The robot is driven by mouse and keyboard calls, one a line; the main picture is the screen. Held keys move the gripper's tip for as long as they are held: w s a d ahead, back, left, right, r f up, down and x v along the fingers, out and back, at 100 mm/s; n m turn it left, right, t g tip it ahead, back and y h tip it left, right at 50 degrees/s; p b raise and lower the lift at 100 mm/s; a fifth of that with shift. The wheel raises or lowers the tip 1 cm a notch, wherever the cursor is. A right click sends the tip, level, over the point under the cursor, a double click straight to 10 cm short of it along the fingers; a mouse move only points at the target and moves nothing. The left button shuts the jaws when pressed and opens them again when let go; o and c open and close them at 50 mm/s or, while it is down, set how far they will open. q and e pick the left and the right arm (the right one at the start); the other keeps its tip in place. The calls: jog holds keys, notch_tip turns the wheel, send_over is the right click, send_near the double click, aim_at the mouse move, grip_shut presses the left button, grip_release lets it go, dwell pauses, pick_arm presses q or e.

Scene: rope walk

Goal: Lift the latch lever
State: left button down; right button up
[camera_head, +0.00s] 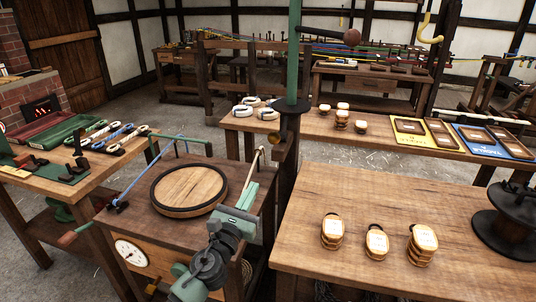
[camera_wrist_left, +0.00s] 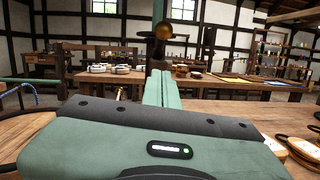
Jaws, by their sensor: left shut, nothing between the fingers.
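A dark lever (camera_head: 322,33) with a round brown knob (camera_head: 352,37) sticks out to the right from a green post (camera_head: 294,55) in the head view. It looks like the latch lever, but I cannot be certain. A small brass knob (camera_head: 276,139) sits lower on the post, below a dark collar (camera_head: 288,107); a brass knob also shows in the left wrist view (camera_wrist_left: 162,32). My left gripper (camera_head: 250,190) is shut and empty, over the right side of the small table, well below the lever. Its closed fingers show in the wrist view (camera_wrist_left: 160,78). My right gripper is not in view.
The small table (camera_head: 150,225) bears a round wooden disc (camera_head: 189,188) and thin rods. A pale-handled rod (camera_head: 253,165) stands close to the gripper. A yellow hook (camera_head: 430,28) hangs at upper right.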

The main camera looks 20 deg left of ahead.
aim_at(278, 137)
pick_arm(q)
jog(key=r+p+x, duration=0.1)
jog(key=r+x, duration=0.1)
jog(key=x, duration=1)
jog(key=shift+r+p, duration=0.35)
jog(key=shift+r, duration=0.1)
jog(key=shift+w+d, duration=0.1)
jog(key=shift+d, duration=0.05)
